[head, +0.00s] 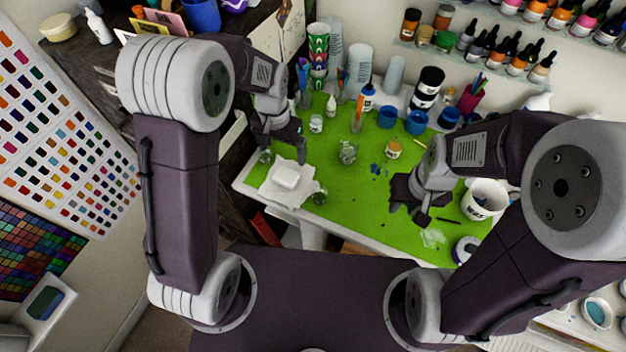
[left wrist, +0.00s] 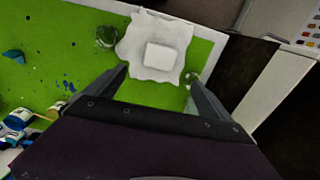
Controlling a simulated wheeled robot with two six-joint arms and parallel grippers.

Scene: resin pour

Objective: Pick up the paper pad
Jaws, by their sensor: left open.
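The paper pad (head: 286,177) is a small white block. It lies on a crumpled white sheet (head: 272,194) at the left end of the green work surface. In the left wrist view the pad (left wrist: 160,57) shows whole, just beyond and between the fingertips. My left gripper (head: 281,143) is open and empty above the surface, behind the pad in the head view. It also shows in the left wrist view (left wrist: 157,76). My right gripper (head: 410,212) is over the right part of the surface, its dark fingers apart, with nothing visible between them.
A clear glass (head: 320,197) stands close right of the sheet, and another (head: 265,156) stands behind it. A glass jar (head: 348,153), blue cups (head: 416,122) and bottles stand farther back. A white cup (head: 484,200) is near my right gripper. The surface's middle front is clear.

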